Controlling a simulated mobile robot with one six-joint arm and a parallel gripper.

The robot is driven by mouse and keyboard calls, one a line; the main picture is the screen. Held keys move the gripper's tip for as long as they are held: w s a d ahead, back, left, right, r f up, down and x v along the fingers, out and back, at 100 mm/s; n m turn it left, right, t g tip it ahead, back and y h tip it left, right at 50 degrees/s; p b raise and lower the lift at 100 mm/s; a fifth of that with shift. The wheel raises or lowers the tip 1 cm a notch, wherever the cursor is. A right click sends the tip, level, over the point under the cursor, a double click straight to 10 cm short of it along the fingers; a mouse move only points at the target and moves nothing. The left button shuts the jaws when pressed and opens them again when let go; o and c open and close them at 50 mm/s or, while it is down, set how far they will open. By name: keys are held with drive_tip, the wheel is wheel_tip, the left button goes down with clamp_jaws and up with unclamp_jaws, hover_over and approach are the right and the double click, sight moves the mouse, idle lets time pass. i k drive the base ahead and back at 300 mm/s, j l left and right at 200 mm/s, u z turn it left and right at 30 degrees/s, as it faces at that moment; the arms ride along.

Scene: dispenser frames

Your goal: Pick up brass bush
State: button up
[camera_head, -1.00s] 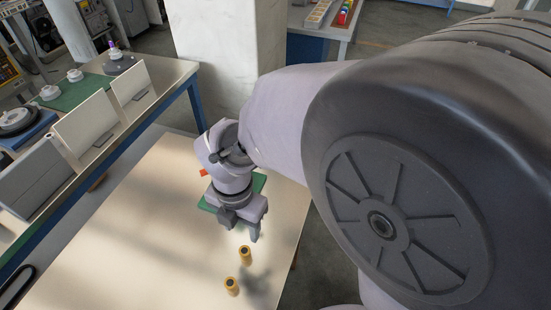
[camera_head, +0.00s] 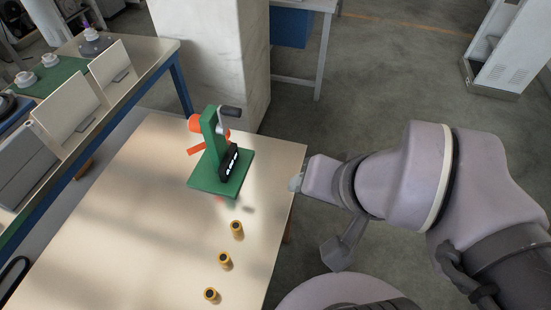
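Three brass bushes, short golden cylinders with dark tops, stand upright in a slanting row on the table: the far one (camera_head: 237,231), the middle one (camera_head: 225,262) and the near one (camera_head: 211,296). My gripper (camera_head: 298,183) is at the right, by the table's right edge, apart from all the bushes. It is seen partly from the side and its finger gap is not clear. I see no bush at it.
A green stand (camera_head: 221,184) with orange parts, a black block and a grey crank stands on the table (camera_head: 130,215) behind the bushes. A side bench with grey panels (camera_head: 70,112) runs along the left. A white pillar (camera_head: 213,50) stands behind. The table's left part is clear.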

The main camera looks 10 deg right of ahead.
sight(223, 257)
drive_tip(key=u, duration=0.4)
drive_tip(key=k+u, duration=0.15)
drive_tip(key=u, duration=0.65)
drive_tip(key=k+j+u, duration=0.2)
drive_tip(key=j+u, duration=0.15)
